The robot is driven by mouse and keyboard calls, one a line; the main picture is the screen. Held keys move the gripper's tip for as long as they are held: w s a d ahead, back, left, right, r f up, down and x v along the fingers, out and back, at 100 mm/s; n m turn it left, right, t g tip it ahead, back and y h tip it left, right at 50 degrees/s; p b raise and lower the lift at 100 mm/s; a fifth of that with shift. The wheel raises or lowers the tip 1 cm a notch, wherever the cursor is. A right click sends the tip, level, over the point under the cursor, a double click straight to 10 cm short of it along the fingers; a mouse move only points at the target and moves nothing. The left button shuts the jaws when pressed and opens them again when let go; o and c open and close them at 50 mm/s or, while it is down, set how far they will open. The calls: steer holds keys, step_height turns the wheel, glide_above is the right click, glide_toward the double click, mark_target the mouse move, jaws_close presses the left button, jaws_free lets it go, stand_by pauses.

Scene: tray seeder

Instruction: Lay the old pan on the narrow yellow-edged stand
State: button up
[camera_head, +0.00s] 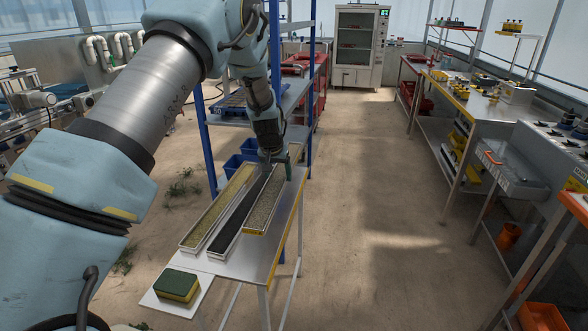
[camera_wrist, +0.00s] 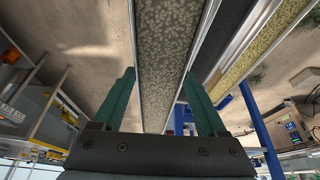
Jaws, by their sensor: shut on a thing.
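A long narrow pan (camera_head: 265,205) filled with grey speckled grains is at the right edge of the metal-topped table (camera_head: 252,265). I take it for the old pan, though no mark confirms this. My gripper (camera_head: 277,163) is shut on its far end. In the wrist view the green fingers of my gripper (camera_wrist: 163,100) stand on either side of the speckled pan (camera_wrist: 165,60). I cannot tell whether it touches the tabletop. A bench with a yellow front edge (camera_head: 459,93) stands at the right; I cannot tell if this is the named stand.
A black-filled pan (camera_head: 240,216) lies beside the held one, and a yellow-green-filled pan (camera_head: 215,212) left of that. A green and yellow sponge-like block (camera_head: 177,285) sits on a white board in front. Blue shelf posts (camera_head: 311,90) rise behind. The middle floor (camera_head: 370,190) is clear.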

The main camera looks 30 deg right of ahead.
mark_target(281, 208)
steer(key=shift+d, duration=0.2)
steer(key=shift+f+b, duration=0.4)
steer(key=shift+f, duration=0.25)
steer(key=shift+f+b, duration=3.1)
steer(key=shift+f, duration=1.95)
steer(key=shift+f, duration=0.15)
steer(key=o, duration=1.3)
steer(key=shift+a, duration=0.1)
